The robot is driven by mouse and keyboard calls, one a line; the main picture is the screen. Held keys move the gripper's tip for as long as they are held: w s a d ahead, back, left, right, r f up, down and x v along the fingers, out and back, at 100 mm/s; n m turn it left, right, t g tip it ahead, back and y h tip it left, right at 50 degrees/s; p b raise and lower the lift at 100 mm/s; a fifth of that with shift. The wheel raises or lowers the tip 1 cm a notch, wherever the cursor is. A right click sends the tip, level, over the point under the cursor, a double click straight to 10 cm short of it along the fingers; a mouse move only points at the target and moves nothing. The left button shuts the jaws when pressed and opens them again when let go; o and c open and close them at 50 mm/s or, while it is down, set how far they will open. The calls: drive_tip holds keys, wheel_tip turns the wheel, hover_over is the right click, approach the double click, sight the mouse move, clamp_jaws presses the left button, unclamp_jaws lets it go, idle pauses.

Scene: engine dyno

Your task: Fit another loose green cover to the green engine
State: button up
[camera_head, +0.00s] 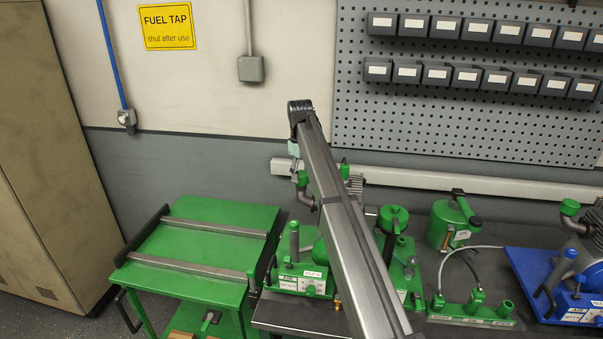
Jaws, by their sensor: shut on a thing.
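The green engine (310,246) stands on the bench in the middle, on a green base with white labels (299,280). A grey finned part (355,186) and a green elbow pipe (302,178) show on it. My long grey arm link crosses in front and hides much of it. My gripper does not show clearly; it seems hidden behind my arm, so what it holds cannot be seen. Green parts stand right of the arm: a round-topped part (393,219) and a canister with a black handle (450,226). I cannot tell any loose cover among them.
A green trolley (190,271) with two metal rails stands left of the bench. A green multi-port block (470,312) with hoses and a blue engine stand (540,280) are at right. A pegboard with grey bins (450,110) hangs behind. The trolley top is clear.

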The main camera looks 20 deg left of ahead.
sight(302, 173)
drive_tip(key=shift+f, duration=0.2)
drive_tip(key=shift+f, duration=0.5)
idle(0.3)
drive_tip(key=o, duration=1.2)
drive_tip(key=shift+r+p, duration=1.25)
drive_tip(key=shift+r, duration=2.25)
